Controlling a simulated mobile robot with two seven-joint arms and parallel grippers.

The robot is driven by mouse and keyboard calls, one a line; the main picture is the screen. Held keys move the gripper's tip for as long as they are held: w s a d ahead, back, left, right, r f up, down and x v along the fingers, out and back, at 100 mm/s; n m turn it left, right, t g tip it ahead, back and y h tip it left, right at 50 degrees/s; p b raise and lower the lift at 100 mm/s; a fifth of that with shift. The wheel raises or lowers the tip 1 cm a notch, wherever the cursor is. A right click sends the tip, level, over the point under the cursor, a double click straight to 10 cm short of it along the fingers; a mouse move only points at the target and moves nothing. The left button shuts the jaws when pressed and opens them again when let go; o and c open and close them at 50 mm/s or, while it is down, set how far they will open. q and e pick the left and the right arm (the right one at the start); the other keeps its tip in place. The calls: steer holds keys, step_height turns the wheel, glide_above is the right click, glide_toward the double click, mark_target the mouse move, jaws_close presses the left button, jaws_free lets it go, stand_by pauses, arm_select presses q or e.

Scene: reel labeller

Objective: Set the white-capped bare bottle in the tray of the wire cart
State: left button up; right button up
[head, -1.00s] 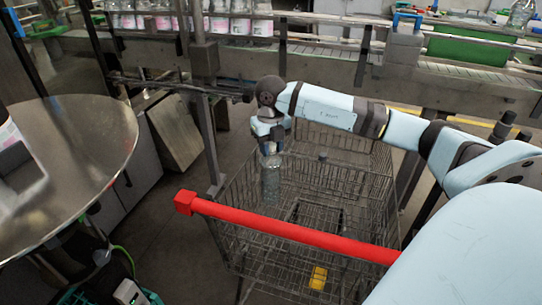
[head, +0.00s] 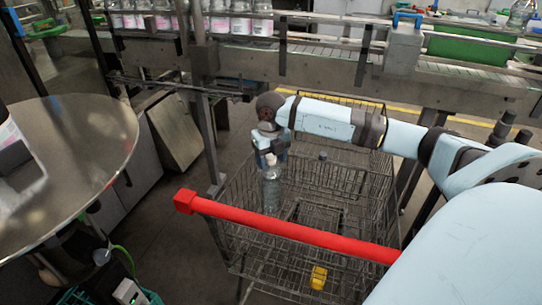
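The clear bare bottle (head: 271,190) stands upright inside the wire cart (head: 365,205), at its left side. Its white cap (head: 270,159) shows just under my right gripper (head: 271,156). The gripper points down at the cap and neck. It is too small and dark to tell whether its fingers touch the bottle or stand apart. Mesh and the bottle's clear wall make it hard to see what its base rests on. My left gripper is not in view.
The cart's red handle bar (head: 290,229) crosses in front of the bottle. A yellow block (head: 318,278) shows low on the cart. A round metal table (head: 85,150) stands at left. A conveyor (head: 330,62) with several pink-labelled bottles (head: 190,22) runs behind.

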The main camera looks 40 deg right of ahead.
step_height(320, 180, up, 12)
steer(key=shift+r, duration=0.15)
stand_by(0.4)
stand_by(0.5)
